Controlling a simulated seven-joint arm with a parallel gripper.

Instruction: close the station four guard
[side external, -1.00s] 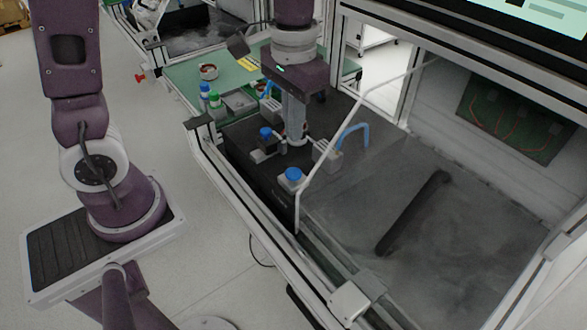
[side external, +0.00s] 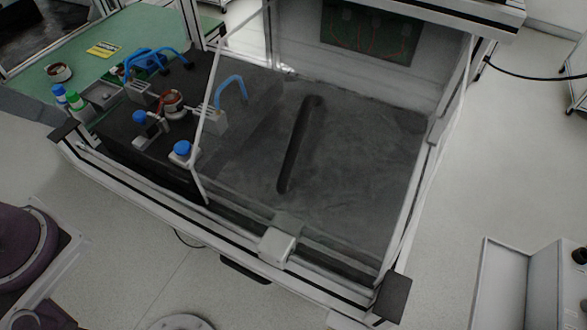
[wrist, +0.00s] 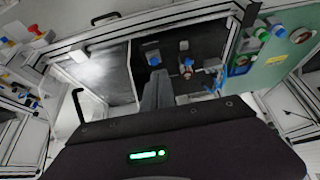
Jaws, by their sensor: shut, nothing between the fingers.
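The station guard appears to be a clear panel with a thin white edge frame (side external: 206,108). In the side view it stands over the right part of the station, and the left part with the fixtures is uncovered. In the wrist view its pale edge (wrist: 131,72) runs beside the dark deck, with a glossy pane to the left. A copper-wound stator (side external: 173,100) sits among the fixtures; it also shows in the wrist view (wrist: 187,68). My gripper (wrist: 158,74) is shut and empty, its fingers pointing towards the fixture area. The side view does not show it.
A long dark bar (side external: 300,145) shows behind the pane. A green table (side external: 75,63) adjoins at left.

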